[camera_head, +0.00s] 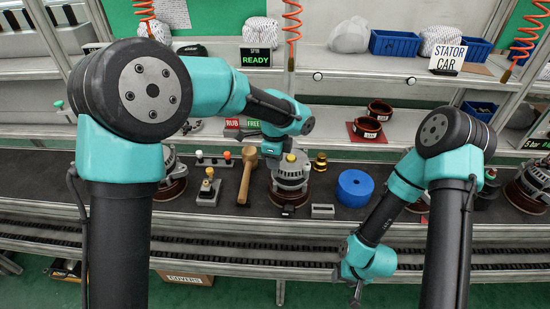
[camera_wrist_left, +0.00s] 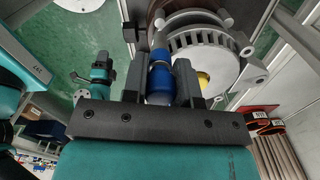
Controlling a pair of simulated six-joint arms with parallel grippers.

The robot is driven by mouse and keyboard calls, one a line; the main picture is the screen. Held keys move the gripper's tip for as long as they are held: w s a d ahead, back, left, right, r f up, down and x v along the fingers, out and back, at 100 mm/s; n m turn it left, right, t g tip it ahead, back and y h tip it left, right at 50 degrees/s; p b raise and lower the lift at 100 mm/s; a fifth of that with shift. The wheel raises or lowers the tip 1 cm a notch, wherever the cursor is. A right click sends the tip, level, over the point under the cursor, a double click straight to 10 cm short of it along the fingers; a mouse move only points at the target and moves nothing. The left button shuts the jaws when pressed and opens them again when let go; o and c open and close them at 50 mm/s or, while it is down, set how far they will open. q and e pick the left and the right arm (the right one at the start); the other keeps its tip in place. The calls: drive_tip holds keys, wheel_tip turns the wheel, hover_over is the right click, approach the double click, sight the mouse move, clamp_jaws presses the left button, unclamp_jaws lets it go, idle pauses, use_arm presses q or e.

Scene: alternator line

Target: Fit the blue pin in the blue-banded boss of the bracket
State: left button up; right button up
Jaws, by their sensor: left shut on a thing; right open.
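The alternator with its grey vented bracket (camera_head: 290,172) stands on the dark line belt; the bracket also fills the upper middle of the left wrist view (camera_wrist_left: 205,38). My left gripper (camera_head: 272,150) is at the bracket's upper left side. In the left wrist view its two fingers (camera_wrist_left: 160,72) are shut on the blue pin (camera_wrist_left: 157,82). A blue band (camera_wrist_left: 159,56) shows just beyond the pin, in line with it, at the bracket's edge. I cannot tell whether the pin has entered the boss. My right gripper (camera_head: 357,292) is open and empty, low at the front edge.
A wooden mallet (camera_head: 246,172) and a grey block with an orange knob (camera_head: 208,190) lie left of the alternator. A blue roll (camera_head: 355,187) and a small grey block (camera_head: 322,211) are to its right. Shelves with blue bins (camera_head: 394,43) stand behind.

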use_arm(q)
drive_tip(key=shift+f, duration=0.1)
drive_tip(key=o, duration=1)
wheel_tip(320, 180, up, 17)
drive_tip(key=shift+r, duration=0.2)
idle(0.6)
